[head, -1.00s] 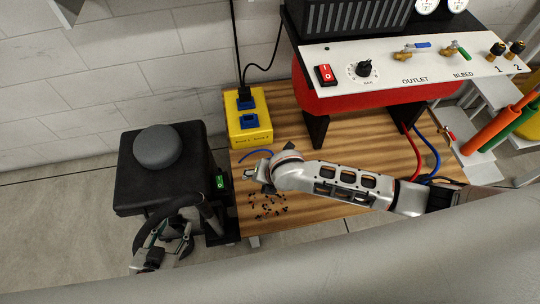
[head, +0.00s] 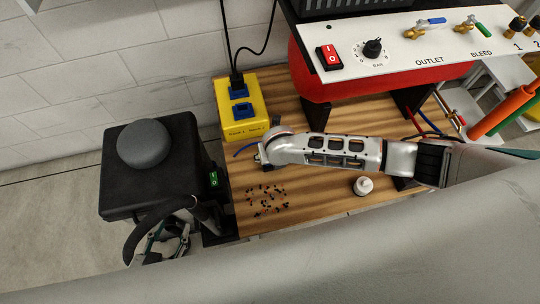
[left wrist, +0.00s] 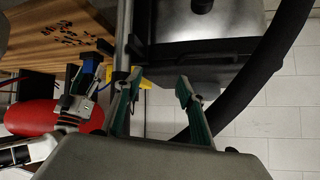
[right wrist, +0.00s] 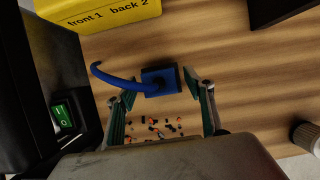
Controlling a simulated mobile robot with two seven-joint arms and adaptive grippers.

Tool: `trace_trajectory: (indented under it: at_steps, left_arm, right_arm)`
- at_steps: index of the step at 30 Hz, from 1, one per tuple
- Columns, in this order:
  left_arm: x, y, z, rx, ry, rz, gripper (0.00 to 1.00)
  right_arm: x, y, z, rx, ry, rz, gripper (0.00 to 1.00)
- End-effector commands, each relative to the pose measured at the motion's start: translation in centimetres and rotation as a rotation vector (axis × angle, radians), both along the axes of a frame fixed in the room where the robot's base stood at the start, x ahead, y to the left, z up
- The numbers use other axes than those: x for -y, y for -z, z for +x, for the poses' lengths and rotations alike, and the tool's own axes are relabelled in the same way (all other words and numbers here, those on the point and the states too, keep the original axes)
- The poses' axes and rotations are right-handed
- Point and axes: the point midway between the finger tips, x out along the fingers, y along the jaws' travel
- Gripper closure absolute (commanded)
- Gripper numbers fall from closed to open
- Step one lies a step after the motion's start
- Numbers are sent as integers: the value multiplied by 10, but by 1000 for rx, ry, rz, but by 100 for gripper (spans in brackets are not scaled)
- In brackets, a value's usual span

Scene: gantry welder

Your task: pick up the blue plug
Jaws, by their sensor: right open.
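The blue plug (right wrist: 160,82) with its curved blue cable shows in the right wrist view, over the wooden bench top. My right gripper (right wrist: 160,90) is open, with one finger on each side of the plug; I cannot tell whether they touch it. In the head view, my right gripper (head: 264,154) hides the plug, and the blue cable (head: 245,149) sticks out to its left. The plug also shows beside that gripper in the left wrist view (left wrist: 92,64). My left gripper (head: 172,243) is open and empty beside the black stand, also in the left wrist view (left wrist: 158,82).
A yellow box (head: 242,120) with blue sockets stands behind the plug. Dark scraps (head: 266,198) lie on the wooden bench (head: 310,205). The white panel (head: 400,50) and red tank (head: 340,85) stand at the back right.

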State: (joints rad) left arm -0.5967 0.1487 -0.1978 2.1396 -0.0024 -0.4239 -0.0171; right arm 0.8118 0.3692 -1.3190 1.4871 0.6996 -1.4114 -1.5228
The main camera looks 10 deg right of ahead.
Motion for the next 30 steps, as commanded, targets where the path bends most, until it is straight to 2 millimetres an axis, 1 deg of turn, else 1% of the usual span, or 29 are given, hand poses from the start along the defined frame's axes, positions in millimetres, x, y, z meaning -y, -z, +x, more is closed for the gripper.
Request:
trace_trajectory:
  at_steps: [1,6,8,9,11,12,14,24,26,29,30]
  left_arm:
    - [2,1,2,4,5,-2,60]
    - [4,-13,13,35,16,-3,60]
    - [4,-13,13,35,16,-3,60]
    - [4,-12,13,33,16,-2,60]
    - [4,-11,11,29,16,-1,60]
    - [3,-10,10,26,15,-1,60]
    - [3,-8,8,22,15,0,60]
    - [2,-8,9,22,5,-2,60]
    - [2,-12,11,27,3,-3,60]
    - [1,-19,15,38,-1,-3,60]
    - [1,-21,16,41,-2,-3,60]
  right_arm:
    - [0,11,0,-7,1,0,47]
    - [0,9,5,2,1,1,47]
    - [0,8,5,3,1,1,47]
    - [0,8,5,3,1,1,50]
    - [0,8,5,3,1,1,65]
    - [0,8,5,3,1,1,76]
    - [0,8,5,2,1,1,90]
    - [0,6,4,2,1,1,90]
    - [0,1,5,4,1,1,90]
    - [0,-15,7,9,1,1,90]
    - [0,-23,8,11,1,1,90]
